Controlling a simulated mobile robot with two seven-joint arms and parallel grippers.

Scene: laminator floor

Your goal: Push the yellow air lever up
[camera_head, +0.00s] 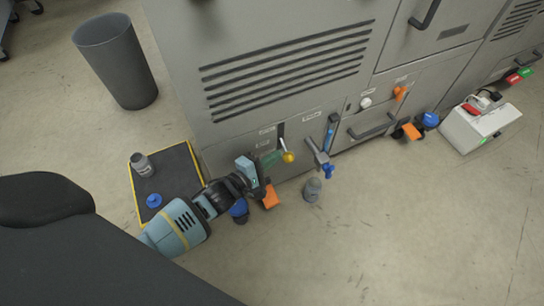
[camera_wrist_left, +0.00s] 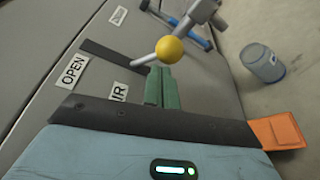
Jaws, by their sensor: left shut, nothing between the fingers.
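The yellow air lever is a pale rod with a yellow ball knob (camera_head: 288,157) on the lower front of the grey machine. It comes out of a dark vertical slot. In the left wrist view the yellow knob (camera_wrist_left: 170,49) is right at the tips of my fingers, and labels reading OPEN (camera_wrist_left: 73,71) and partly hidden "IR" (camera_wrist_left: 120,92) are beside the slot. My left gripper (camera_head: 272,158) has its green fingers shut together, empty, just left of the knob; the fingers also show in the left wrist view (camera_wrist_left: 160,88). I cannot tell whether they touch the lever. My right gripper is not in view.
A blue-handled valve (camera_head: 326,168) is right of the lever. A black mat (camera_head: 178,168) with yellow edging, a grey bin (camera_head: 115,62) and a white box (camera_head: 480,127) are around the machine. The floor at front right is clear.

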